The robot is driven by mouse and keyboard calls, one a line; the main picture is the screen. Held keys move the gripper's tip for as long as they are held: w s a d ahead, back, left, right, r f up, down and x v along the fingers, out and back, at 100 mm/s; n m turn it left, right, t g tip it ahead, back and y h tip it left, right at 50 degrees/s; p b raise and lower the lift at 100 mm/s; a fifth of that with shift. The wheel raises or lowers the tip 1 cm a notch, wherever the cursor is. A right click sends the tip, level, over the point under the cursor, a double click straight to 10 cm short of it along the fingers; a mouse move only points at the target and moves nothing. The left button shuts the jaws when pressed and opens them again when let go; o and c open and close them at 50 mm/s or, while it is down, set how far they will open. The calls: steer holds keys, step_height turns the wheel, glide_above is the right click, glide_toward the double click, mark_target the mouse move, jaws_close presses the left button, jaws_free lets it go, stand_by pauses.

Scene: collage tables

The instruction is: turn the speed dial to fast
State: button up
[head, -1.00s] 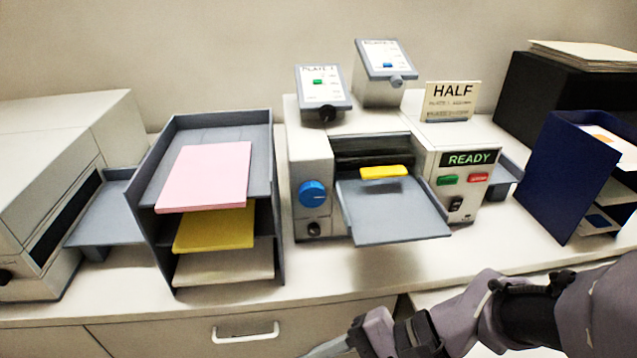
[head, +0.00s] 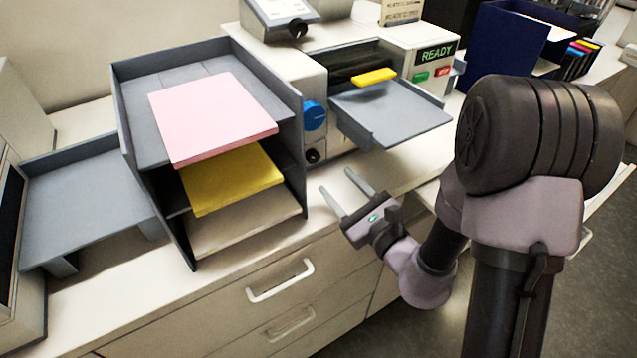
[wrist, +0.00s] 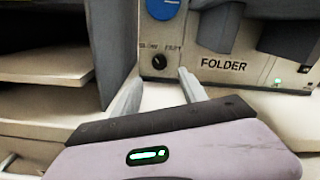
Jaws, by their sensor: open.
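The speed dial (wrist: 159,61) is a small black knob on the folder's pale front, with SLOW printed on its left and FAST on its right. In the head view the dial (head: 312,156) sits below a larger blue knob (head: 314,115). I cannot clearly tell which way the dial points. My gripper (head: 335,180) is open and empty, in front of and a little below the dial. In the wrist view the gripper's fingertips (wrist: 160,76) lie just below the dial, one to each side, apart from it.
A grey tray rack (head: 122,110) with pink, yellow and cream paper stands left of the folder. The folder's grey output tray (head: 385,110) juts out to the right of the dial, with a yellow piece (head: 374,76) above it. The counter's front edge is just below.

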mark_target(315, 159)
steer(key=p+x, duration=0.1)
steer(key=x, duration=0.6)
steer(key=shift+w+a+r+p, duration=0.1)
steer(key=shift+a+p, duration=0.05)
steer(key=shift+p, duration=0.2)
steer(key=shift+x, duration=0.75)
jaws_close()
